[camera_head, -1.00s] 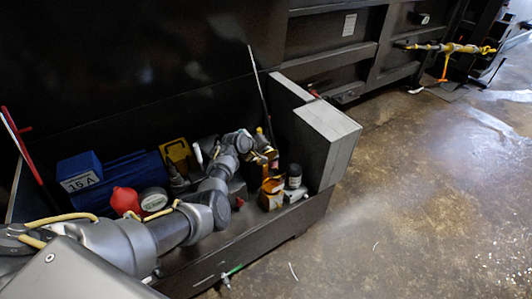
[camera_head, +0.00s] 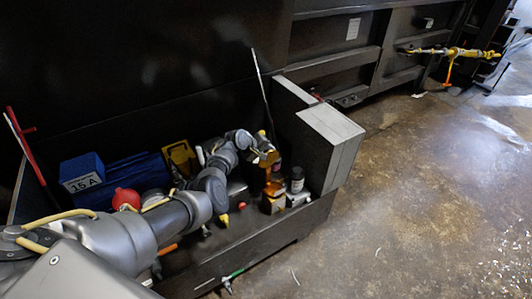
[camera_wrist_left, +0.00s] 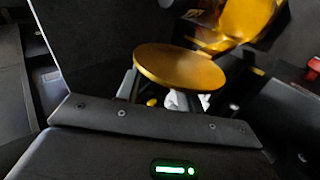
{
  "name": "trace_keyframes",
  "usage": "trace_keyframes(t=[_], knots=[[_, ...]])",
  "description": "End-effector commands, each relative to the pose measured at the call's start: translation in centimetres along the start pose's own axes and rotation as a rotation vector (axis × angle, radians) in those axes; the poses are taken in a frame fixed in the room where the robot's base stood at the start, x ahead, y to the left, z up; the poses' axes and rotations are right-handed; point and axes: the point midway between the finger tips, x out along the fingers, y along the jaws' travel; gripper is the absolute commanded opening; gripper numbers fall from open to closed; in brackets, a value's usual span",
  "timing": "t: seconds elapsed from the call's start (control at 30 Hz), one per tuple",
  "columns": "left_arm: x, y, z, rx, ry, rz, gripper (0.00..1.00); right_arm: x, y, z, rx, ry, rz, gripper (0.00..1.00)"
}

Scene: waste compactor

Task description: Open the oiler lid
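The oiler (camera_head: 274,190) is an amber container at the right end of the dark tray, in front of the grey blocks. My left gripper (camera_head: 264,150) is at the upper part of the oiler. In the left wrist view, a round amber disc, which looks like the oiler lid (camera_wrist_left: 180,68), lies across the front of my gripper, apparently tilted. The amber oiler body (camera_wrist_left: 245,20) shows behind it. The disc hides my fingertips, so I cannot tell whether they grip it. My right gripper is in neither view.
A dark-capped bottle (camera_head: 296,180) stands close right of the oiler. Grey blocks (camera_head: 330,135) rise behind it. A blue box (camera_head: 82,172), a yellow item (camera_head: 180,157) and a red round item (camera_head: 126,198) lie left in the tray (camera_head: 235,258). The floor at right is largely clear.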

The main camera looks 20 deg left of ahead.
Motion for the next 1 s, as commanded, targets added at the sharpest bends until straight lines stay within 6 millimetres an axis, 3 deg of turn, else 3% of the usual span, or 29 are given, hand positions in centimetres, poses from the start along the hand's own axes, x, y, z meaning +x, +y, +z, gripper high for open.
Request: trace_keyframes(t=[0.37,0.7,1.0], knots=[[-0.5,0.0,0.0,-0.001,-0.002,-0.002,0.39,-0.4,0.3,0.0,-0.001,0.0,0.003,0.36],[-5.8,0.2,-0.1,-0.001,0.003,-0.001,0.39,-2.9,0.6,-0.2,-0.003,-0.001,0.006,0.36],[-10.1,0.1,-0.1,-0.001,0.0,0.001,0.39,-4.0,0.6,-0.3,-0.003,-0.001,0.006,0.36]])
